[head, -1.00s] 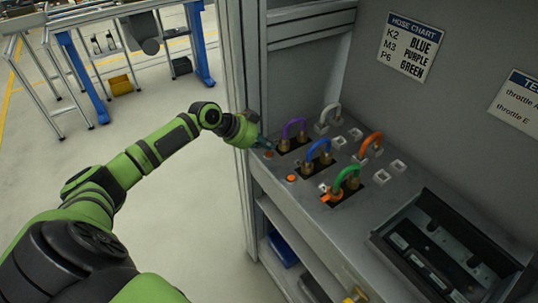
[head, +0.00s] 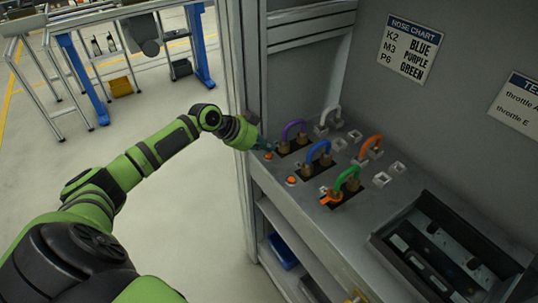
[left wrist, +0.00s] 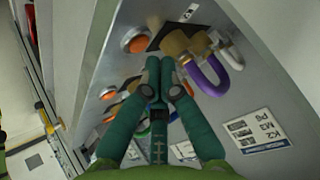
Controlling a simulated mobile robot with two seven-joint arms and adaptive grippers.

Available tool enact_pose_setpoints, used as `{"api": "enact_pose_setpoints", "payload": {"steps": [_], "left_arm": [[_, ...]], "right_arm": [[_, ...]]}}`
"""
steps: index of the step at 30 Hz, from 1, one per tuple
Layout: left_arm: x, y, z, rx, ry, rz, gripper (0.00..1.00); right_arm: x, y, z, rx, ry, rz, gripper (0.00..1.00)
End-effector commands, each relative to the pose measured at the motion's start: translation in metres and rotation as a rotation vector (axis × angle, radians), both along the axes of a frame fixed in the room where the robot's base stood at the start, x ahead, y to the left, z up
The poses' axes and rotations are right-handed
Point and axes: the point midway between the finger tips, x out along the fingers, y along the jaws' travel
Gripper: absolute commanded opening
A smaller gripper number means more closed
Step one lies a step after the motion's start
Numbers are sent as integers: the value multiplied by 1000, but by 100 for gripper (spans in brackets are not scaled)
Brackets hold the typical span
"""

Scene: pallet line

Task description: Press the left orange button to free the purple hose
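The purple hose (head: 294,128) arches between two brass fittings on a black plate at the panel's left end; it also shows in the left wrist view (left wrist: 208,78). The left orange button (head: 268,156) sits in front of it, and shows large in the left wrist view (left wrist: 136,41). A second orange button (head: 291,181) lies to its right. My left gripper (head: 266,145) is shut and empty, its fingertips close together in the left wrist view (left wrist: 160,66). They are close to the left button and purple hose; I cannot tell whether they touch. My right gripper is not in view.
Blue (head: 319,152), green (head: 347,178), orange (head: 371,144) and white (head: 330,116) hoses stand close by. A dark tray (head: 385,245) lies at the panel's right. A frame post (head: 240,120) stands left of the panel. A hose chart (head: 410,48) hangs behind.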

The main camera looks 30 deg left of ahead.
Motion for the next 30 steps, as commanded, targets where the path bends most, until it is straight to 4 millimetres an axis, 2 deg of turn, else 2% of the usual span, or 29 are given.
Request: {"api": "enact_pose_setpoints", "payload": {"steps": [12,30], "left_arm": [[0,0,-9,-1,0,1,0],[0,0,-12,0,0,0,0]], "right_arm": [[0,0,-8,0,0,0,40],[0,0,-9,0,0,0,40]]}}
